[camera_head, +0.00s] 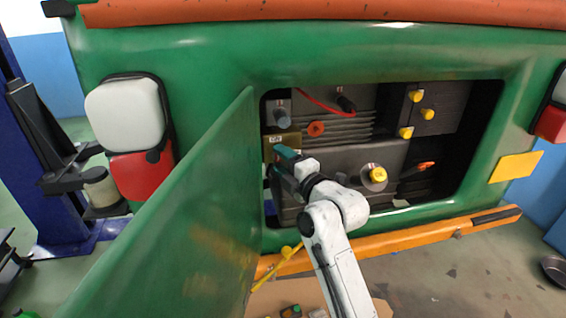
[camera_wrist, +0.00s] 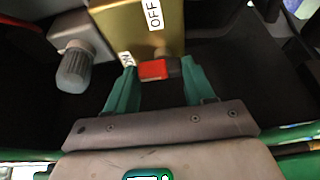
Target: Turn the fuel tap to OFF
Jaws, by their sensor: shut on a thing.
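The fuel tap is a brass block (camera_wrist: 150,40) with a white OFF label (camera_wrist: 154,14) on top and a smaller ON label (camera_wrist: 127,59) at its lower left corner. Its red lever (camera_wrist: 153,70) lies across the block's lower edge, near the ON label. My gripper (camera_wrist: 158,73) has its green fingers on either side of the lever, shut on it. In the head view the brass block (camera_head: 268,144) is at the left of the open engine bay, partly hidden by my gripper (camera_head: 279,152).
A grey ribbed knob (camera_wrist: 75,70) sits left of the tap. The open green door (camera_head: 190,220) stands left of the bay. A yellow cap (camera_head: 378,174), several yellow knobs and a red cable (camera_head: 322,102) are to the right. An orange bumper (camera_head: 400,238) runs below.

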